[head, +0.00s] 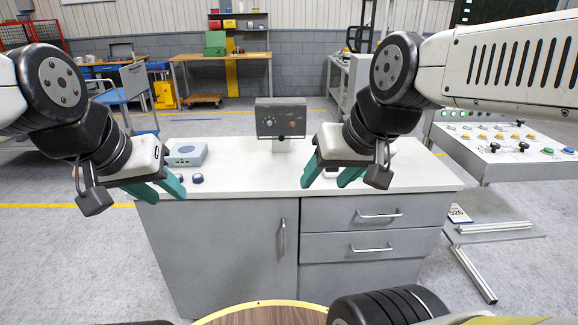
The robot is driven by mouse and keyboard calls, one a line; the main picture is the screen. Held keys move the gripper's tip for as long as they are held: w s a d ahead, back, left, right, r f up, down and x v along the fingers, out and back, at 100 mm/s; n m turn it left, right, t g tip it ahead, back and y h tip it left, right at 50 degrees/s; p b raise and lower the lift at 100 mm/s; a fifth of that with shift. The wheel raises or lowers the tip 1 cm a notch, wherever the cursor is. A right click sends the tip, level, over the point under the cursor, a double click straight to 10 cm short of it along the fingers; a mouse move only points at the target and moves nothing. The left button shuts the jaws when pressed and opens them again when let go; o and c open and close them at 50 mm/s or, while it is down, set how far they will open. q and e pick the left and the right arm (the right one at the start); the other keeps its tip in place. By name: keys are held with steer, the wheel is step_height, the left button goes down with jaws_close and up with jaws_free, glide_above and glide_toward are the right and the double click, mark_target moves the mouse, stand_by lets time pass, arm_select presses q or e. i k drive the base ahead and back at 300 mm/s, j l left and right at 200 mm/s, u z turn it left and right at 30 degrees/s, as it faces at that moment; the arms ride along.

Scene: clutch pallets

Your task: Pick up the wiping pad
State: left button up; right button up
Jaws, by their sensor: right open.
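I cannot make out a wiping pad for certain in the head view. A pale blue-grey box (187,153) and two small dark blue round pieces (197,178) are on the left part of the white cabinet top (250,177). My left gripper (170,199) has teal fingers spread apart over the cabinet's left front edge, beside the round pieces, with nothing seen between them. My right gripper (322,187) is open above the right half of the top, fingers pointing down. The surface behind my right gripper is partly hidden by its fingers and wrist.
A grey control box (280,118) with a dial stands at the back of the cabinet top. A sloped button console (505,140) is at the right, with metal profiles (470,262) on the floor below it. The middle of the top is clear.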

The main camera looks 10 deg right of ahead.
mark_target(329, 172)
steer(key=z, duration=0.7)
steer(key=i+j+z, duration=0.15)
steer(key=i+z, duration=0.15)
steer(key=i, duration=0.15)
steer(key=i+j+z, duration=0.2)
steer(key=i+z, duration=0.15)
steer(key=i, duration=0.1)
